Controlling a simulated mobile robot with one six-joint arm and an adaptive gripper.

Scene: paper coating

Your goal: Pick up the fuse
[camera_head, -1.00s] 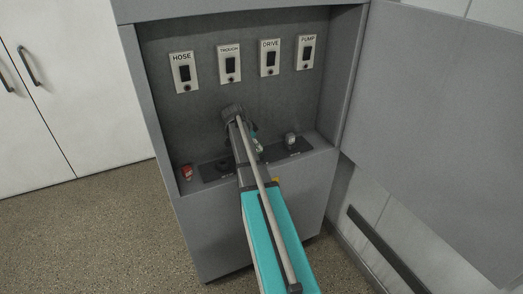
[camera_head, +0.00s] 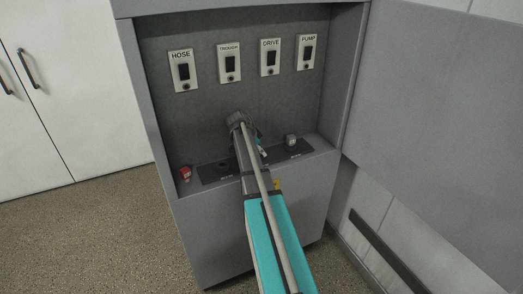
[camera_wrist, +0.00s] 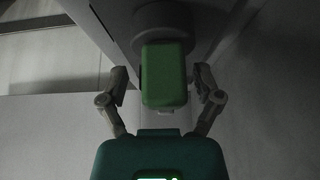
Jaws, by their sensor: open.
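In the wrist view a green block (camera_wrist: 164,75), which may be the fuse, stands between the two fingers of my gripper (camera_wrist: 162,77), with a gap on each side. A dark rounded part lies behind its upper end. My fingers are apart and hold nothing. In the head view my arm reaches into the grey cabinet, and my gripper is mostly hidden behind it, just above the ledge. A small pale and teal piece shows there, too small to name. I cannot make out the fuse clearly in the head view.
The cabinet ledge (camera_head: 322,143) carries a small red item (camera_head: 186,173) at left, a black panel with a round fitting (camera_head: 223,166), and a grey knob-like part (camera_head: 291,141) at right. Labelled switches, including HOSE (camera_head: 183,71), line the back wall. The cabinet door (camera_head: 440,120) stands open at right.

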